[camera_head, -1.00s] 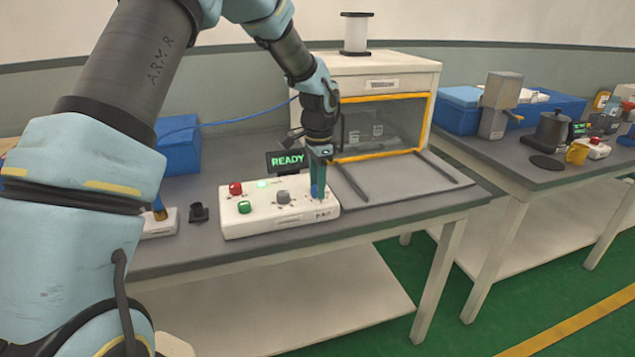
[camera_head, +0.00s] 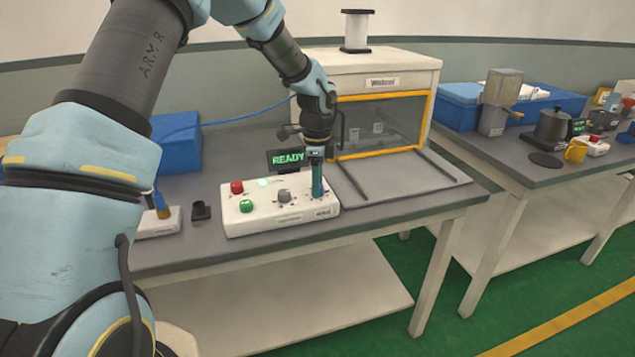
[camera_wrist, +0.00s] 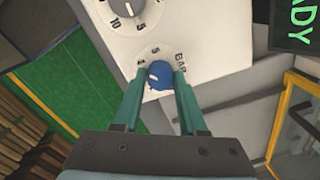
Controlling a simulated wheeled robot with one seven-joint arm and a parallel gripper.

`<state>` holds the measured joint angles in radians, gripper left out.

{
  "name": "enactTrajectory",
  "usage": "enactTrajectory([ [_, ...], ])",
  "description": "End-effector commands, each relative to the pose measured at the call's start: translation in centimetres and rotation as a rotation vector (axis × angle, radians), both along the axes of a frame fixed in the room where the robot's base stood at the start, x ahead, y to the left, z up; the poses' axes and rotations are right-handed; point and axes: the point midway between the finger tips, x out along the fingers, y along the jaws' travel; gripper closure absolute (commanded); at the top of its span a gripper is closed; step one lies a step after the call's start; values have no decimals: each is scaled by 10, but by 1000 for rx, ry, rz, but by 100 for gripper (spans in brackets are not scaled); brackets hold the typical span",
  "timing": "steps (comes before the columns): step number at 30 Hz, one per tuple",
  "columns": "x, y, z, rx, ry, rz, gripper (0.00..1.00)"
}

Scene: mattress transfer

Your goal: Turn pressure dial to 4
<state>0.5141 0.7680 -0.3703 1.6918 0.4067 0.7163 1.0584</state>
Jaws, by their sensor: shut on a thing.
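The pressure dial (camera_wrist: 159,75) is a blue knob on the white control box (camera_head: 262,222), on a round scale marked in the wrist view, with "BAR" beside it. A white mark on the knob points toward its left side; I cannot read the exact value. My gripper (camera_head: 317,192) points down at the box's right end. In the wrist view my gripper (camera_wrist: 158,78) has its two green fingers on either side of the knob, shut on it. In the head view the fingers hide most of the knob.
A grey dial (camera_head: 285,196), a red button (camera_head: 237,187) and a green button (camera_head: 246,206) sit on the box. A READY display (camera_head: 287,158) stands behind. An orange-framed cabinet (camera_head: 385,120) is close behind my gripper.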

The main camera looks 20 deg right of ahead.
Motion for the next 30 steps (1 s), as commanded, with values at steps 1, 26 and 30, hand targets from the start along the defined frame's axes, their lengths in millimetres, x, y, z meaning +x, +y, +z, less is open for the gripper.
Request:
enactTrajectory([
  [1,0,-1,1,-4,-2,-3,100],
  [26,0,0,0,-1,0,-3,29],
  [30,0,0,8,-1,-2,-3,29],
])
